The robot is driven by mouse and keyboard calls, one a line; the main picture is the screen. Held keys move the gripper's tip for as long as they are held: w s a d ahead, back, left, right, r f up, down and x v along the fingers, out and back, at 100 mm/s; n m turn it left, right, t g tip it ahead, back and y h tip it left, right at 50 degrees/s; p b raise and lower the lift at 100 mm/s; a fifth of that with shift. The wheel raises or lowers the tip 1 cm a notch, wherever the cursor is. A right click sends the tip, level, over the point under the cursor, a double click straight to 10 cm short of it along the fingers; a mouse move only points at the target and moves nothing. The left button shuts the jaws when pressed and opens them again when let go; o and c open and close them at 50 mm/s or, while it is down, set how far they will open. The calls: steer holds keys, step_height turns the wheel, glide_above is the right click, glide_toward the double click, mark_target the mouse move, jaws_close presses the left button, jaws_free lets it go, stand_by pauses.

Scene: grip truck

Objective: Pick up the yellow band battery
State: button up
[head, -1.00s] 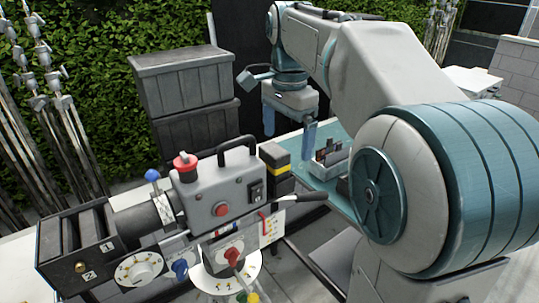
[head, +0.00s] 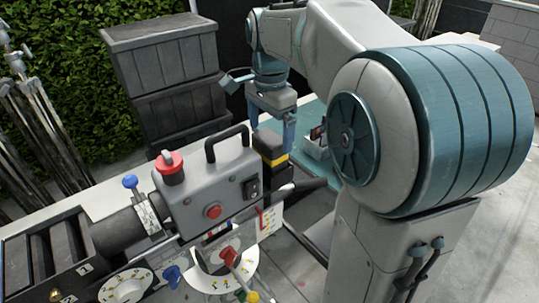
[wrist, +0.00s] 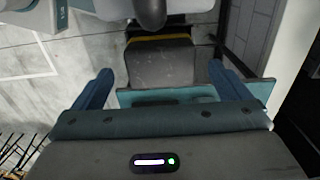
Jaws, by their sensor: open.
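My gripper (head: 271,132) is open and empty, pointing down right at the battery's top. It also shows in the wrist view (wrist: 161,82), one finger on each side of the battery. I cannot tell how far down the fingers reach beside it.
The grey control box (head: 207,185) with a black handle and red knob stands close in front of the battery. A grey open-topped bin (head: 316,144) sits to the right on the teal surface. Stacked dark crates (head: 165,80) stand at the back left.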

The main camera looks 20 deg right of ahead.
steer(key=shift+f+p, duration=0.6)
steer(key=shift+f, duration=2.3)
steer(key=shift+w, duration=0.1)
steer(key=c, duration=1.4)
